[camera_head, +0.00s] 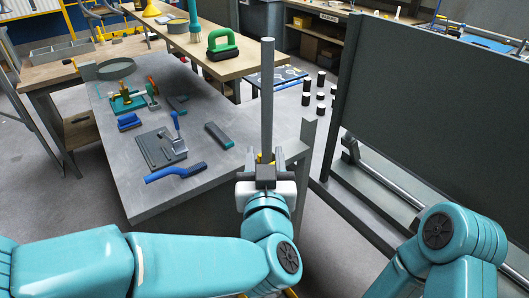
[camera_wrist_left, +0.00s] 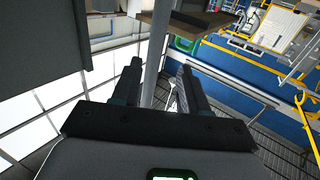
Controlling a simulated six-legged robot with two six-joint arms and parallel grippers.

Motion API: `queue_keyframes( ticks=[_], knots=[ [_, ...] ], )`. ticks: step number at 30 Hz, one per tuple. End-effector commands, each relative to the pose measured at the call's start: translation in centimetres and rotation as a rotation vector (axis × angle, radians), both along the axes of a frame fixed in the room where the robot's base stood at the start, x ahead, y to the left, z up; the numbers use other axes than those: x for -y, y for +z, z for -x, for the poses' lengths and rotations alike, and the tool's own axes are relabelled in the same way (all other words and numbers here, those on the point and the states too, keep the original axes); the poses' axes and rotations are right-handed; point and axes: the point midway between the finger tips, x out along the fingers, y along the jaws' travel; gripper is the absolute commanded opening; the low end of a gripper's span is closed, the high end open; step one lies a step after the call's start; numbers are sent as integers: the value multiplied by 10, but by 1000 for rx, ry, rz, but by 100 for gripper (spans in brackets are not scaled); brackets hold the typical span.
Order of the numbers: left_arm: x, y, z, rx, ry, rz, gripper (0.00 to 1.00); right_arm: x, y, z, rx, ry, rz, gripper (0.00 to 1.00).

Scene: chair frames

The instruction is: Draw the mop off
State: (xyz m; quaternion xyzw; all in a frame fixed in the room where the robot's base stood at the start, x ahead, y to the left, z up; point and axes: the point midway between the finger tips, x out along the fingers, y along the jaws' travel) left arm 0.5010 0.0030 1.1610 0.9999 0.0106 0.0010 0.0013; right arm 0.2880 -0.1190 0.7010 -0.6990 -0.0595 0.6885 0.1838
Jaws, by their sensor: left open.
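A grey upright pole (camera_head: 267,95), which looks like the mop's handle, rises in the middle of the head view; no mop head can be made out. My left gripper (camera_head: 266,172) is at the pole's lower visible end. In the left wrist view the pole (camera_wrist_left: 155,55) runs up between the two open fingers of the left gripper (camera_wrist_left: 160,68). I see no finger closed on it, and I cannot tell how deep it sits between them. My right arm shows at the lower right of the head view, but its gripper is out of view.
A grey workbench (camera_head: 110,165) stands left of the pole, with a blue-handled tool (camera_head: 176,172) and several other tools on it. A wooden-topped bench (camera_head: 160,32) stands behind, holding a green-handled block (camera_head: 222,45). A large dark panel (camera_head: 430,105) fills the right side.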

Motion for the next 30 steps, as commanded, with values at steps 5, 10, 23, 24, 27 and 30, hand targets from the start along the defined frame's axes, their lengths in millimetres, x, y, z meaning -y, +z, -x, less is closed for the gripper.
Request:
queue_keyframes(
  ticks=[5, 10, 23, 24, 27, 30],
  knots=[
    [5, 1, -8, 1, -9, -1, 44, 0, 2, 0, 0, 0, 0, 43],
    [3, 1, -34, 0, -5, -2, 44, 0, 5, 0, 0, 0, 0, 43],
    [1, 1, -82, 1, -5, -1, 8, 0, 12, 0, 0, 0, 0, 43],
    [1, 1, -82, 1, -5, -1, 0, 0, 12, 0, 0, 0, 0, 43],
    [1, 5, -82, 9, -4, 1, 0, 0, 12, 0, 0, 0, 0, 43],
    [1, 5, -82, 9, -5, 1, 0, 0, 12, 0, 0, 0, 0, 43]
  ],
)
